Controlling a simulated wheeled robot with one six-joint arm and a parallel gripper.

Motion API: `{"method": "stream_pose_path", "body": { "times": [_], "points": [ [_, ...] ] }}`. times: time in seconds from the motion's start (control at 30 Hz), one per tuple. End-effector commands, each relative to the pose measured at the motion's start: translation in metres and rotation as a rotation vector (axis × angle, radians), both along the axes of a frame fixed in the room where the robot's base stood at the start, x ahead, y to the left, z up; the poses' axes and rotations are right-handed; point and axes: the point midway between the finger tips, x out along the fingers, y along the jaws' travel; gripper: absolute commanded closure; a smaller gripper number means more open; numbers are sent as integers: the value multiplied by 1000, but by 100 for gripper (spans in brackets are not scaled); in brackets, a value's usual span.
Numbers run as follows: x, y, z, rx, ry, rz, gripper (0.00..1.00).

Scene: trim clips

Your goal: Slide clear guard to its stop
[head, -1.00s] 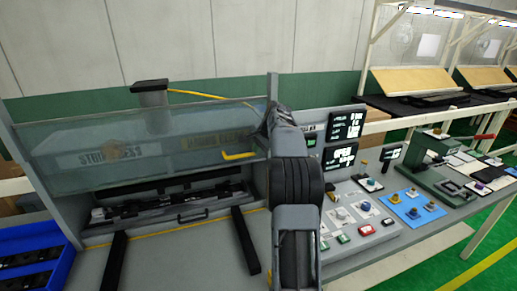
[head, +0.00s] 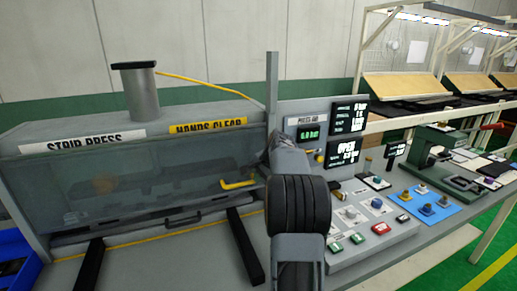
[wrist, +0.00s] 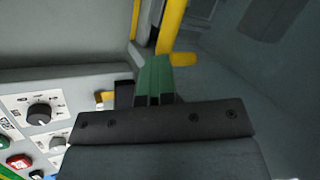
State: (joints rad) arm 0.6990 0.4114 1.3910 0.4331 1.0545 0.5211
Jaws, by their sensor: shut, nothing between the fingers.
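The clear guard (head: 130,188) is a tinted see-through panel across the front of the grey press in the head view. Its lower edge is close to the bed, by a grey handle (head: 183,219). A yellow handle (head: 238,184) sticks out at the guard's right end. In the wrist view my gripper (wrist: 168,62) has green fingers, shut and empty. Their tips are right at a yellow bar (wrist: 172,25), with a yellow stub just to their right; I cannot tell whether they touch. In the head view my own arm hides the gripper.
A control panel (head: 372,217) with knobs, buttons and displays stands right of the arm; one display reads OPEN. A grey post (head: 272,90) rises behind the arm. Two black rails (head: 245,245) stick out in front of the press. A blue bin (head: 18,262) is at the left edge.

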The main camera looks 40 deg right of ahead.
Motion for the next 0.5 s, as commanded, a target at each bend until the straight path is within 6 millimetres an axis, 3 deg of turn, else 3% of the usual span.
{"method": "stream_pose_path", "body": {
  "times": [0.03,0.2,0.5],
  "points": [
    [1,3,-18,5,2,5,100],
    [2,3,-39,5,1,5,100],
    [0,0,-52,5,2,-1,100]
  ]
}}
